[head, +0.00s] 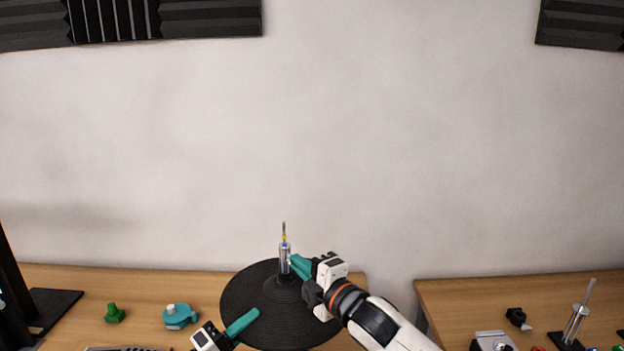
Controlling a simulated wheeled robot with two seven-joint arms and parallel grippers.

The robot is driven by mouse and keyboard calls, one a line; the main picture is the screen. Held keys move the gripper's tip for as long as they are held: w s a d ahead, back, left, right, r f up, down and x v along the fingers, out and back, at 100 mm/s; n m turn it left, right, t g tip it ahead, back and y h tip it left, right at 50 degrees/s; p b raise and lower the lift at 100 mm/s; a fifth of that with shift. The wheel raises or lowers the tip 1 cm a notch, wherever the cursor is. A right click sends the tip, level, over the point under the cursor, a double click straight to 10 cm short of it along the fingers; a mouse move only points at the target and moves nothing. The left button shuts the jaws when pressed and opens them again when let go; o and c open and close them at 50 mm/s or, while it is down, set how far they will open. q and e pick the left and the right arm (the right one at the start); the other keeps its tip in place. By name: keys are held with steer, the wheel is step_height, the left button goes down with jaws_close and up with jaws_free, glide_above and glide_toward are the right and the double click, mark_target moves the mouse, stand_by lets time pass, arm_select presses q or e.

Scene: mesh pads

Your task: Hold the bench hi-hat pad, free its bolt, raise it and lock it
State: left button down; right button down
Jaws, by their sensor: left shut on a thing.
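The bench hi-hat pad (265,297) is a wide black ribbed disc above the front of the left bench. A silver clutch (285,258) stands upright at its centre, with a yellow band and a thin rod (284,232) rising from it. My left gripper (250,316) is shut on the pad's lower left part, its teal finger lying over the black surface. My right gripper (295,262) has its teal fingers against or just beside the right of the clutch. I cannot tell whether they grip anything. The bolt itself is too small to make out, perhaps behind those fingers.
A green knob (114,313) and a teal round piece (178,316) lie on the left bench. A black stand (15,290) is at the far left. A gap separates the right bench (460,300), which holds a rod stand (577,325) and small parts.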

arm_select(q)
steer(key=shift+r, duration=0.25)
arm_select(e)
steer(key=m, duration=0.4)
steer(key=shift+m, duration=0.3)
arm_select(q)
steer(key=shift+a, duration=0.1)
arm_select(e)
steer(key=m, duration=0.5)
steer(key=shift+m, duration=0.4)
steer(key=m, duration=0.5)
steer(key=c, duration=1.9)
jaws_free()
steer(key=shift+m, duration=0.8)
steer(key=shift+c, duration=0.2)
steer(key=o, duration=0.5)
steer(key=shift+c, duration=0.2)
steer(key=v, duration=1.2)
steer(key=shift+d, duration=0.1)
